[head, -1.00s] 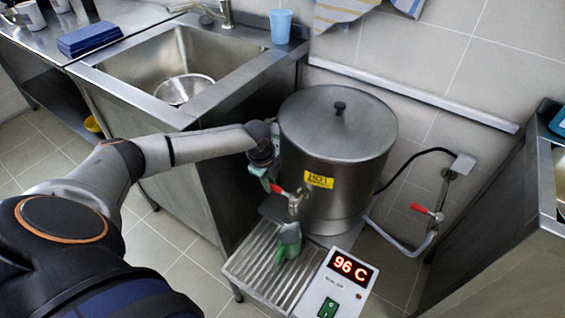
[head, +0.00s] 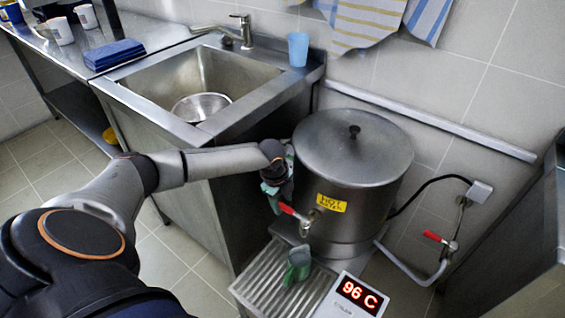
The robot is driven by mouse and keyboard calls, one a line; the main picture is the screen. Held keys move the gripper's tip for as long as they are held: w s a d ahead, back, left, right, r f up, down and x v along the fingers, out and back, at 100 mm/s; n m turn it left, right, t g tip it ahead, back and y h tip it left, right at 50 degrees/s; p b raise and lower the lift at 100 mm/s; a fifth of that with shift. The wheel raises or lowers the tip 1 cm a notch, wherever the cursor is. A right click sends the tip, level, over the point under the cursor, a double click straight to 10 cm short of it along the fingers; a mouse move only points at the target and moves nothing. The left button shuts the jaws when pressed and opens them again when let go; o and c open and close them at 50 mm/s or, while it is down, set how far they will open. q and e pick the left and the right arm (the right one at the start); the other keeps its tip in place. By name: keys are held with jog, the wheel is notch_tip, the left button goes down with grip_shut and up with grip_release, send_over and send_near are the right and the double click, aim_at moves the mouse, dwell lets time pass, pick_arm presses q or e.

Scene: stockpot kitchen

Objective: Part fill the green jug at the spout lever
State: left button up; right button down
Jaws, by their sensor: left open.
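The green jug (head: 297,264) stands on the ribbed drip tray (head: 268,280) in front of the boiler, below its spout (head: 308,222). The red spout lever (head: 289,209) points to the left from the tap. My left gripper (head: 271,191) is open, pointing down close beside the lever's left end. I cannot tell whether it touches the lever. I see no clear stream of water, and the level in the jug cannot be made out. My right gripper is out of view.
The steel boiler (head: 352,155) has a yellow hot-water label and a display (head: 358,295) reading 96 C. A second red-handled valve (head: 436,237) is on the pipe at right. A sink (head: 205,85) with a bowl is behind; a blue cup (head: 298,49) stands on its edge.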

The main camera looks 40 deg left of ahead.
pick_arm(q)
notch_tip(320, 180, up, 12)
jog(key=s+p, duration=0.2)
jog(key=shift+s+f+p, duration=0.15)
jog(key=shift+f+p, duration=0.1)
jog(key=shift+p, duration=0.1)
